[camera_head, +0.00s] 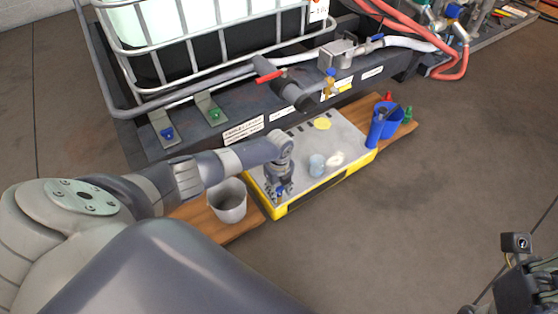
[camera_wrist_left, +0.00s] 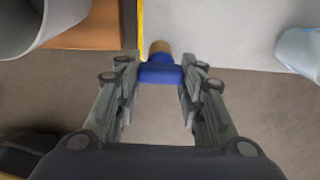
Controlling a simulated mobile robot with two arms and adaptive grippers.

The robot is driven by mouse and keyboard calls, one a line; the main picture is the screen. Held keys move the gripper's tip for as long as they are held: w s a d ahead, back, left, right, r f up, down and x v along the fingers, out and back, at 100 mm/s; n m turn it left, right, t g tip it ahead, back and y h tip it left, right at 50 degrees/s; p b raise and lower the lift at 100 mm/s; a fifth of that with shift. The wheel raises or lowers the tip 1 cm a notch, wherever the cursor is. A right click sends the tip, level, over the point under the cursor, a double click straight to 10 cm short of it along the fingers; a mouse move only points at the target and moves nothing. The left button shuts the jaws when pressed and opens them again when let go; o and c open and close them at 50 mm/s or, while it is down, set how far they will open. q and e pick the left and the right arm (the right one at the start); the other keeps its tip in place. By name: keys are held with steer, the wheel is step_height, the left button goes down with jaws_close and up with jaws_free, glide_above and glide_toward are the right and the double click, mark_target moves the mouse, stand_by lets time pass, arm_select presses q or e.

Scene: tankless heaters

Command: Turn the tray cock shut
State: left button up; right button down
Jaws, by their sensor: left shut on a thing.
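The tray cock, with a blue handle (camera_wrist_left: 160,73) and a brass-coloured body (camera_wrist_left: 160,47), is at the near edge of the grey, yellow-edged tray (camera_head: 335,184). In the wrist view the blue handle lies crosswise between my left fingertips. My left gripper (camera_head: 280,190) reaches down at the tray's near left corner and is shut on the handle; in the head view the gripper largely hides the cock. My right gripper (camera_head: 530,280) is partly in view at the lower right, away from the tray, and its fingers are cut off by the frame.
A grey cup (camera_head: 228,203) stands on the wooden board just left of the tray. A light blue cup (camera_head: 317,165) and a yellow disc (camera_head: 322,124) are on the tray. A blue container (camera_head: 388,122) stands at its right. A red-handled valve (camera_head: 270,76) is behind. The right floor is clear.

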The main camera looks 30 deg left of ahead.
mark_target(279, 190)
arm_select(q)
steer(key=shift+d, duration=0.1)
steer(key=o, duration=1.1)
step_height(279, 190, up, 12)
steer(key=shift+f, duration=0.1)
stand_by(0.3)
